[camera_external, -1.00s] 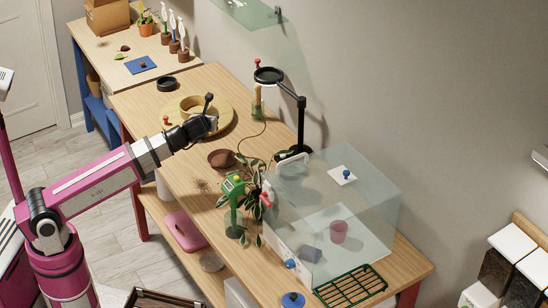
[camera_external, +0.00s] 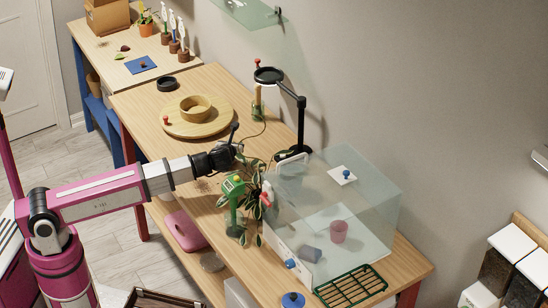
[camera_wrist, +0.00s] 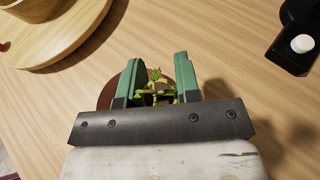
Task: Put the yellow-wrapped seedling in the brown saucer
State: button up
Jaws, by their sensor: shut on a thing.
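My gripper (camera_external: 238,150) is over the long wooden table, near the leafy plant. In the wrist view its two green fingers (camera_wrist: 159,80) are shut on a small seedling (camera_wrist: 157,86). Only the seedling's green leaves show between the fingers. Its wrap is hidden, so I cannot see its colour. The brown saucer (camera_wrist: 106,94) shows in the wrist view behind and left of the left finger, partly covered by the gripper. In the external view my gripper hides the saucer. I cannot tell the seedling's height over it.
A round wooden board (camera_external: 222,122) with a wooden ring (camera_external: 195,108) lies beyond my gripper. A black magnifier lamp (camera_external: 301,120), a leafy plant (camera_external: 254,190), a green stand (camera_external: 235,205) and a clear case (camera_external: 370,200) crowd the right side.

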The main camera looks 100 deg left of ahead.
jog(key=shift+f, duration=0.4)
jog(key=shift+f, duration=0.1)
jog(key=shift+f, duration=0.35)
jog(key=o, duration=0.9)
jog(key=shift+r, duration=0.1)
jog(key=shift+r, duration=0.3)
jog(key=v, duration=1.2)
